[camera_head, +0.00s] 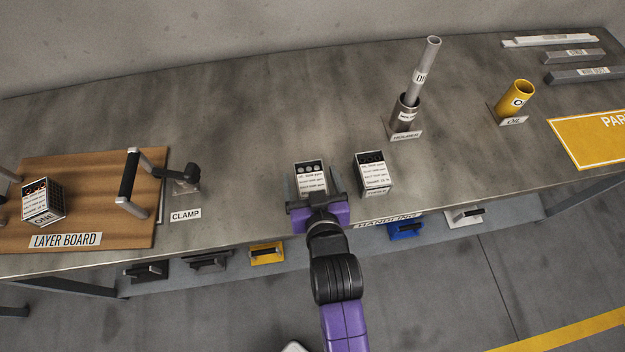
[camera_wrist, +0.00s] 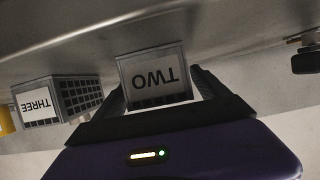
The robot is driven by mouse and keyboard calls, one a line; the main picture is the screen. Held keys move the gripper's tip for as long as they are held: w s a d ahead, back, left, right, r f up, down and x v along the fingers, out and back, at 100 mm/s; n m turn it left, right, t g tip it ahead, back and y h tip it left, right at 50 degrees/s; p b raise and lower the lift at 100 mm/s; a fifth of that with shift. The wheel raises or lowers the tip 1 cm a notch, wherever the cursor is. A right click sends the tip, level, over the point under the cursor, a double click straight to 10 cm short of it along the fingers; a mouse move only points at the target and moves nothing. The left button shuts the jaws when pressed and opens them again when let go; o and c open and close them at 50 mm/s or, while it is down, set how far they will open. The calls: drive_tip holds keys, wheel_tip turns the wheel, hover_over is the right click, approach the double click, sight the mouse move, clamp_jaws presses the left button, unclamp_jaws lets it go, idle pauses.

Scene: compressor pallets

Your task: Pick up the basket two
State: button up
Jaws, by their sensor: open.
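Basket two (camera_head: 311,174) is a small dark box with a white printed label, standing on the grey bench near its front edge. In the wrist view, basket two (camera_wrist: 153,76) shows its "TWO" plate upside down, straight ahead of my gripper. My gripper (camera_head: 312,182) is open, with one finger on each side of basket two. Whether the fingers touch it, I cannot tell. Its lower front is hidden behind my gripper in the head view.
Basket three (camera_head: 375,176) stands close to the right of basket two. Basket one (camera_head: 43,203) sits on the wooden layer board (camera_head: 95,175) at the left, near a clamp (camera_head: 183,175). A holder (camera_head: 405,115) with a tube and a yellow oil cup (camera_head: 514,98) stand right. The bench behind is clear.

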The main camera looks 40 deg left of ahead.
drive_tip(key=shift+x, duration=1.3)
drive_tip(key=shift+s, duration=0.1)
drive_tip(key=shift+c, duration=0.5)
drive_tip(key=shift+r, duration=0.1)
clamp_jaws()
